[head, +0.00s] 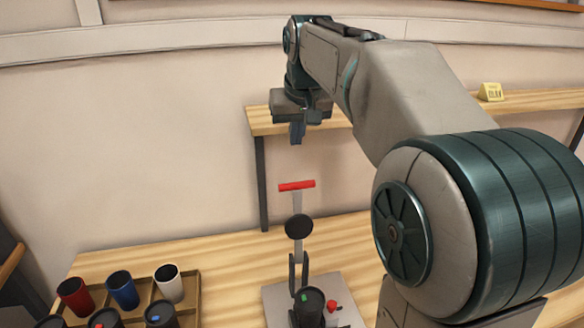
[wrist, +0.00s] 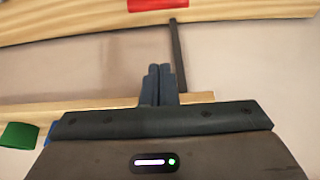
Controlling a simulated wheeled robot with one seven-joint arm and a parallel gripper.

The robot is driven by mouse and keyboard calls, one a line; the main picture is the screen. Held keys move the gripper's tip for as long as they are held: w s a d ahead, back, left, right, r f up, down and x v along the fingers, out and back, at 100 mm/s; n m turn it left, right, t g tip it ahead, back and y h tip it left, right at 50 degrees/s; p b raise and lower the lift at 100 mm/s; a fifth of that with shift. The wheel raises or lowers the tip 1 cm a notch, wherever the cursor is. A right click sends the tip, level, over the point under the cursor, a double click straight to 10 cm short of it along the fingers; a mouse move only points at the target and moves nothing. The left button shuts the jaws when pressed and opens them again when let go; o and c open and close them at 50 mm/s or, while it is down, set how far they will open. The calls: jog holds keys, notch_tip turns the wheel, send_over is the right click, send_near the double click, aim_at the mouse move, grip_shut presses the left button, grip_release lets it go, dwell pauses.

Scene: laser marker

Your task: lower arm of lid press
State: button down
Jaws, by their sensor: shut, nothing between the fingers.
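The lid press stands on the table in the head view, with a grey base plate (head: 276,303). Its arm (head: 298,205) points up, with a red crossbar handle (head: 297,185) at the top and a black disc (head: 298,227) partway down. A black cup (head: 310,308) with a green mark sits at the press base. My gripper (head: 297,139) is shut and empty, above the red handle in the picture and apart from it. In the wrist view, my shut fingers (wrist: 157,72) point toward the red handle (wrist: 157,5) at the top edge.
A wooden tray (head: 190,290) at left holds several cups, including red (head: 75,296), blue (head: 122,289) and white (head: 169,283). A red knob (head: 333,306) is beside the black cup.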

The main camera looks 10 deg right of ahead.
notch_tip(320, 180, down, 9)
jog(key=p, duration=0.1)
jog(key=shift+s+f, duration=0.15)
jog(key=shift+f, duration=0.05)
dwell(0.4)
jog(key=shift+a, duration=0.1)
